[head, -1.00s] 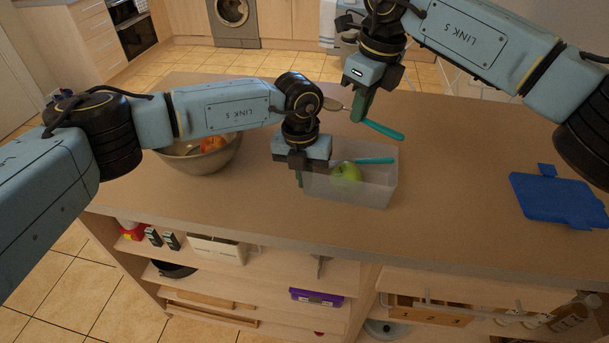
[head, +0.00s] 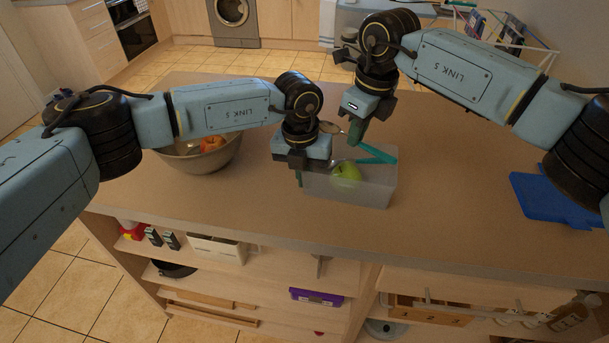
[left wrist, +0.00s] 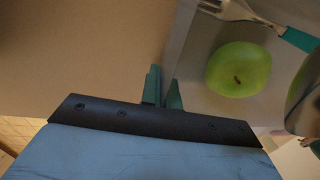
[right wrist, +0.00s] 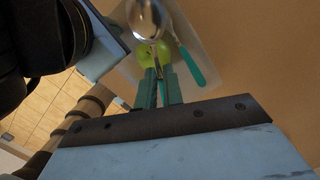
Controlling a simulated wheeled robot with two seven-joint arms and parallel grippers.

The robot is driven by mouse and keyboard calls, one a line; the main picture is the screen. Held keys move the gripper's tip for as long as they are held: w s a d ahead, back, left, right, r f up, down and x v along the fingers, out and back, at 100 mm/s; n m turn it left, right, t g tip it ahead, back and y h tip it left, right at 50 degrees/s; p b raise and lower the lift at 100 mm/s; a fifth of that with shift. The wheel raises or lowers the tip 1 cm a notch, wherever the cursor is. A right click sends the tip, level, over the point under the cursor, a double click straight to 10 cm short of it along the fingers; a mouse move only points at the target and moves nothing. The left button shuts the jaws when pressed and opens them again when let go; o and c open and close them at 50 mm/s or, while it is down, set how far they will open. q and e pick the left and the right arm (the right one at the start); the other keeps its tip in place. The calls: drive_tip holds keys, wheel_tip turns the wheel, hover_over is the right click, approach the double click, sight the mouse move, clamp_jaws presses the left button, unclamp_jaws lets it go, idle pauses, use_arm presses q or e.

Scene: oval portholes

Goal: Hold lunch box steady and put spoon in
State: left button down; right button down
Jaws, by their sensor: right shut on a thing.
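The translucent lunch box (head: 375,193) stands on the counter with a green apple (head: 346,174) and a teal-handled fork (left wrist: 240,10) inside. My left gripper (head: 300,178) is at the box's left wall. In the left wrist view its fingers (left wrist: 163,88) sit close together on either side of that wall. My right gripper (head: 356,137) is shut on the spoon (head: 329,127) above the box's far side. The spoon's metal bowl shows large in the right wrist view (right wrist: 148,18), over the apple. The fingers hide part of the spoon's handle.
A metal bowl (head: 205,158) with fruit stands left of the box, behind my left arm. A blue board-like item (head: 545,200) lies at the right, partly behind my right arm. The counter between it and the box is clear. Shelves below hold several items.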

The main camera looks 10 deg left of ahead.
sight(351, 166)
drive_tip(key=shift+f, duration=2.95)
use_arm(q)
drive_tip(key=shift+d+r, duration=0.1)
drive_tip(key=shift+r, duration=0.05)
use_arm(e)
drive_tip(key=shift+s+f, duration=0.15)
drive_tip(key=shift+f, duration=0.35)
drive_tip(key=shift+d, duration=0.1)
drive_tip(key=c, duration=1.5)
unclamp_jaws()
drive_tip(key=shift+o, duration=0.2)
drive_tip(key=r, duration=0.9)
drive_tip(key=shift+s+d+r, duration=0.1)
drive_tip(key=shift+d, duration=0.3)
use_arm(q)
drive_tip(key=c, duration=1.6)
unclamp_jaws()
